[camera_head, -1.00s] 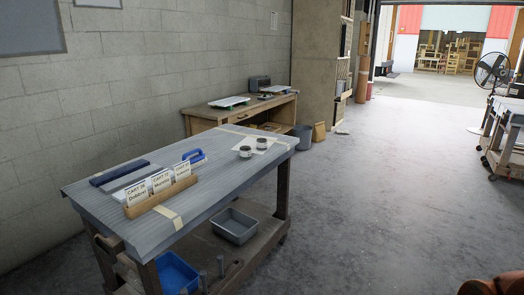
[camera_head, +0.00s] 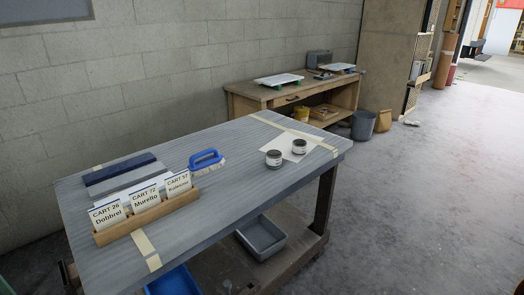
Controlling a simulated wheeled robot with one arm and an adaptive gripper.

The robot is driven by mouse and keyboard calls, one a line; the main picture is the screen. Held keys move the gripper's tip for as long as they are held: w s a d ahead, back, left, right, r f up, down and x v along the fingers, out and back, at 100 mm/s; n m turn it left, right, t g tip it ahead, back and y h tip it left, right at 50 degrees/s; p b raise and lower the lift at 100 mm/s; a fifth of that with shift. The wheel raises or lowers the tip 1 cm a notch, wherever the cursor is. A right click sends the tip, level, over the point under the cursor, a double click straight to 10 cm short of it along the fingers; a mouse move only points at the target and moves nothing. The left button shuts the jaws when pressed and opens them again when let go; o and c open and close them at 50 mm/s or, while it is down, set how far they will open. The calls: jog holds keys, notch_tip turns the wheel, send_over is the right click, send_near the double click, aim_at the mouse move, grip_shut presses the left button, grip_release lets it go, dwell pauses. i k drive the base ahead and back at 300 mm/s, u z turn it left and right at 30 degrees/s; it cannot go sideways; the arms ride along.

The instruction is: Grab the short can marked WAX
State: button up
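My gripper is not in view.
A wooden holder (camera_head: 150,217) with name cards stands at the cart's near left. A blue-handled brush (camera_head: 206,160) and a dark blue block (camera_head: 120,168) lie behind it. A grey bin (camera_head: 262,238) sits on the lower shelf. A wooden workbench (camera_head: 290,97) stands behind. Open floor (camera_head: 430,200) lies right.

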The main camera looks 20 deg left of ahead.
aim_at(273, 157)
jog(key=u, duration=0.7)
jog(key=i, duration=0.8)
jog(key=u, duration=1.15)
jog(key=i, duration=0.35)
jog(key=u, duration=0.35)
